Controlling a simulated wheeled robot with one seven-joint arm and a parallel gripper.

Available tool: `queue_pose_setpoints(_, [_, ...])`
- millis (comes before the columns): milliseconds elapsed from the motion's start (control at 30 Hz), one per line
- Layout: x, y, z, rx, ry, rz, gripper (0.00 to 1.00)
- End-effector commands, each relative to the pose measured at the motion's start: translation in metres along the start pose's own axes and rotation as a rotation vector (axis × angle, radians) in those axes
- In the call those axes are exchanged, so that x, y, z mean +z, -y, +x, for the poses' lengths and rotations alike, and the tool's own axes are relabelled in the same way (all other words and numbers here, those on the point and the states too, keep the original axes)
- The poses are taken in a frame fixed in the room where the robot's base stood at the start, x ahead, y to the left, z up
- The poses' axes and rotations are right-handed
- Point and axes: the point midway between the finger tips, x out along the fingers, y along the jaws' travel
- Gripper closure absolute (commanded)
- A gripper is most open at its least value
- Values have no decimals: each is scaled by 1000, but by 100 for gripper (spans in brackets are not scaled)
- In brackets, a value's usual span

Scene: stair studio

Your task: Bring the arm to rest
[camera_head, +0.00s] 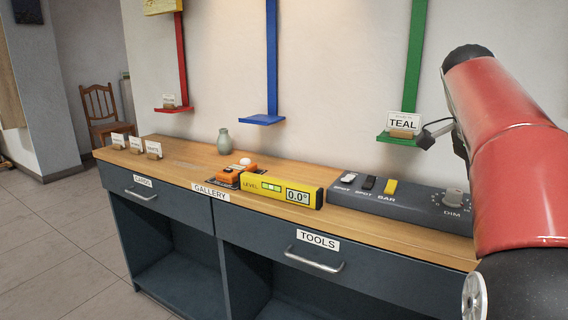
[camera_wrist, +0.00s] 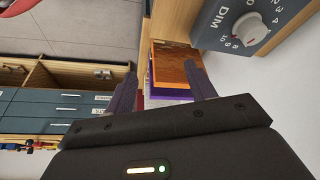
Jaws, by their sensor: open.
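My arm (camera_head: 500,150), red with black joints, rises along the right side of the head view, in front of the wall and the counter's right end. My gripper (camera_wrist: 162,82) shows in the wrist view with its two dark fingers spread apart. An orange-brown panel with a purple edge (camera_wrist: 175,72) shows beyond and between the fingers; I cannot tell how far off it is. I see nothing clamped in the jaws. The gripper is outside the head view.
The dimmer knob (camera_wrist: 250,28) is near the gripper in the wrist view. Red, blue and green (camera_head: 413,60) wall shelves hang above.

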Motion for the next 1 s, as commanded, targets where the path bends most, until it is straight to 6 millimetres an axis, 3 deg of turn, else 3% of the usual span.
queue_pose_setpoints(367, [51, -27, 10, -150, 48, -374, 45])
queue_pose_setpoints(533, [98, -55, 26, -278, 61, -665, 45])
queue_pose_setpoints(800, [204, -129, 85, -559, -2, -1236, 45])
queue_pose_setpoints(1000, [248, -165, 126, -680, -76, -1472, 45])
